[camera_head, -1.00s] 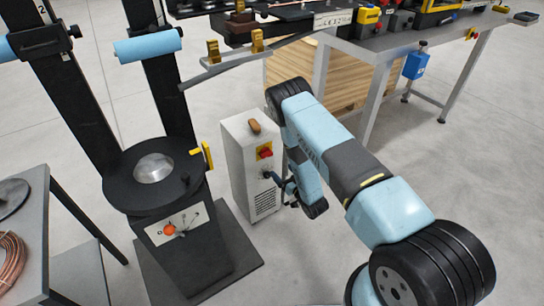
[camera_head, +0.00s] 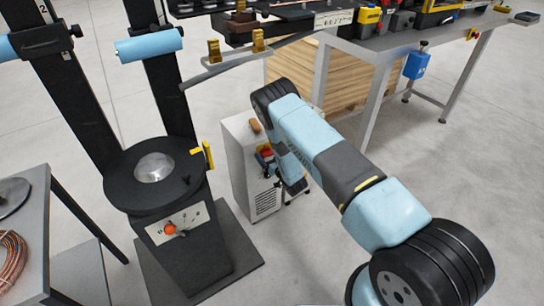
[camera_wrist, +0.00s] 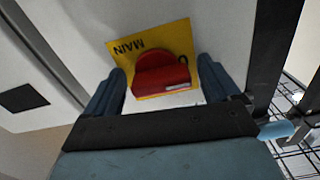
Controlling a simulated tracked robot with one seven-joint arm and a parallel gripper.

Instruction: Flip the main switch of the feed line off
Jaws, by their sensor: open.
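The main switch (camera_wrist: 162,73) is a red rotary knob on a yellow plate (camera_wrist: 122,43) marked "MAIN", close in front of the wrist camera. In the head view the red switch (camera_head: 267,153) is partly covered by my arm, on the front of the white cabinet (camera_head: 239,165). My gripper (camera_wrist: 161,78) is open, with one blue finger on each side of the red knob. There seems to be a gap between each finger and the knob; contact cannot be made out. In the head view my gripper (camera_head: 268,163) is small and partly hidden.
A black machine column with an orange button (camera_head: 169,229) stands left of the cabinet. A workbench (camera_head: 380,45) with tools and a wooden crate (camera_head: 285,80) are behind. A grey table with copper tube (camera_head: 12,260) is at the left. Floor at right is clear.

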